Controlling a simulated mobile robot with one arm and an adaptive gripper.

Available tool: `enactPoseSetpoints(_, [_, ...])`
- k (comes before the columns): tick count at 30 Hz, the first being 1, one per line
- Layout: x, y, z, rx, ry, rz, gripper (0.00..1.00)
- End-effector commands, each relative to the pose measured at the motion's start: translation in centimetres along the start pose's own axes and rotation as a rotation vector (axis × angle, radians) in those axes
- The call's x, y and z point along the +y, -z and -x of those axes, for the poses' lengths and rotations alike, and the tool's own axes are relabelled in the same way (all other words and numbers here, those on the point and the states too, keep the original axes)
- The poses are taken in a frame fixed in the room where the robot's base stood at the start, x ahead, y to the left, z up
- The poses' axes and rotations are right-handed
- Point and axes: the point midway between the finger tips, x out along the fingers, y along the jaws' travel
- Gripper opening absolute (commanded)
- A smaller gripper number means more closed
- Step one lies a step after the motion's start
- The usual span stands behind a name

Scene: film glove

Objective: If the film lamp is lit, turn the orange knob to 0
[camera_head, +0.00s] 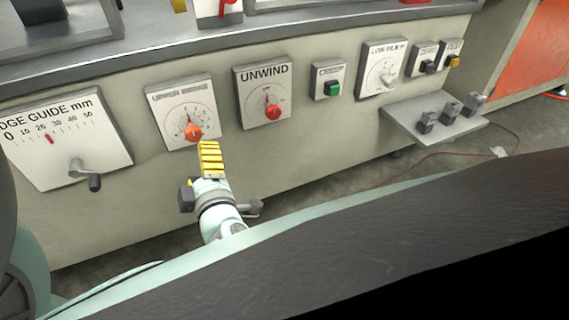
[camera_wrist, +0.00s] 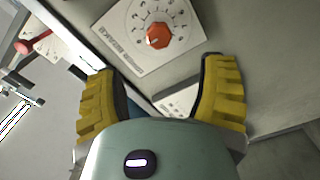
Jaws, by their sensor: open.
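The orange knob (camera_head: 193,132) sits on a white dial plate (camera_head: 170,104) on the machine's front face; the plate's lettering is too blurred to read. The wrist view shows the knob (camera_wrist: 158,35) inside a ring of numbers that I cannot read surely. My gripper (camera_head: 209,145) has yellow ribbed fingers and is just below and right of the knob in the head view. In the wrist view my gripper (camera_wrist: 160,72) is open and empty, its fingers apart and short of the knob. A plate labelled LOW FILM (camera_head: 384,68) carries a pale dial; I cannot make out a lit lamp.
Right of the orange knob are an UNWIND plate with a red knob (camera_head: 271,109), a green button (camera_head: 334,89), and two small switch plates. The edge guide plate with a crank (camera_head: 93,182) is left. A shelf (camera_head: 462,129) with dark blocks juts out at right.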

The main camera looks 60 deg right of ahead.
Motion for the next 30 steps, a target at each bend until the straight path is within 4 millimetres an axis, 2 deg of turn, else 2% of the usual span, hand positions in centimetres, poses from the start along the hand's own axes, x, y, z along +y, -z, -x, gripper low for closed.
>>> enactPoseSetpoints(3, [0.1, -0.2, 1.4, -0.004, -0.004, 0.001, 0.7])
enactPoseSetpoints(8, [0.1, -0.2, 2.2, -0.005, -0.003, 0.001, 0.7])
enactPoseSetpoints(25, [0.1, -0.1, 2.2, -0.002, -0.003, 0.001, 0.7])
enactPoseSetpoints(28, [0.9, 0.7, 2.0, 0.016, -0.007, -0.008, 0.7])
enactPoseSetpoints(30, [2.4, 2.3, 1.7, 0.053, -0.016, -0.026, 0.7])
